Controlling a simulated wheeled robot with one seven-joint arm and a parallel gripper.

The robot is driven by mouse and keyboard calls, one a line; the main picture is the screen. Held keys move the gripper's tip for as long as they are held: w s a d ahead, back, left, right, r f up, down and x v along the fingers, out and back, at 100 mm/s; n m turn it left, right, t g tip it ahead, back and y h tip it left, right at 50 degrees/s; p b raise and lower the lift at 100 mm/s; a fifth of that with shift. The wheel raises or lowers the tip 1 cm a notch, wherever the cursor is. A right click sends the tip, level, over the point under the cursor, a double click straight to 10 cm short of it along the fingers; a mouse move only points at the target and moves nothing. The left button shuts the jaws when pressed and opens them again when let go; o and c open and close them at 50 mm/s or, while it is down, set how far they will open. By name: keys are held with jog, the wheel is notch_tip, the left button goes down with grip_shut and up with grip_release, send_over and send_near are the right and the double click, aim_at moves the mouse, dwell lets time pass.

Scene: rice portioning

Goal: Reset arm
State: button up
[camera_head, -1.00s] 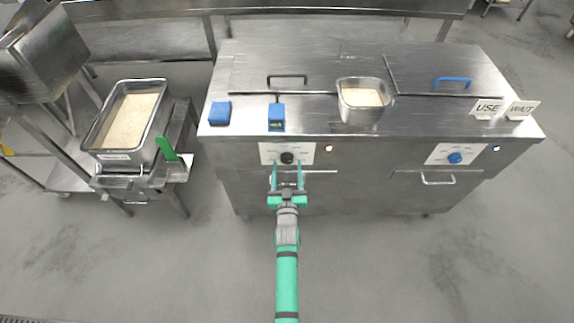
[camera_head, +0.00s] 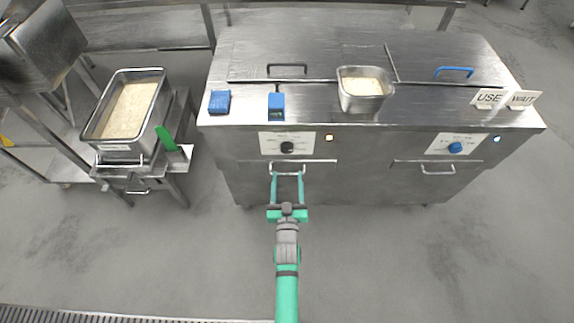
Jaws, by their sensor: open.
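My gripper (camera_head: 287,178) is open in the head view, its two green fingers spread and pointing at the front of the steel counter (camera_head: 225,160). Nothing is between the fingers. They overlap the left drawer handle (camera_head: 288,173) in the picture; I cannot tell whether they touch it. The black knob (camera_head: 287,147) on its white panel is just above the fingertips, apart from them. My green and grey arm reaches up from the bottom edge.
A small steel pan of rice (camera_head: 361,105) stands on the counter, with two blue-topped items (camera_head: 219,102) to its left. USE (camera_head: 488,98) and WAIT (camera_head: 523,99) signs stand at right. A large rice pan (camera_head: 152,146) sits on a stand at left. The floor before the counter is clear.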

jog(key=s, duration=1.2)
jog(key=s+r+g, duration=0.1)
jog(key=s+r, duration=0.5)
jog(key=s, duration=0.6)
jog(key=s+r+g, duration=0.1)
jog(key=s+r, duration=0.5)
jog(key=s, duration=0.7)
jog(key=shift+a+m+g, duration=0.2)
jog(key=shift+m+g, duration=0.1)
jog(key=shift+s+r, duration=0.1)
jog(key=shift+s, duration=0.05)
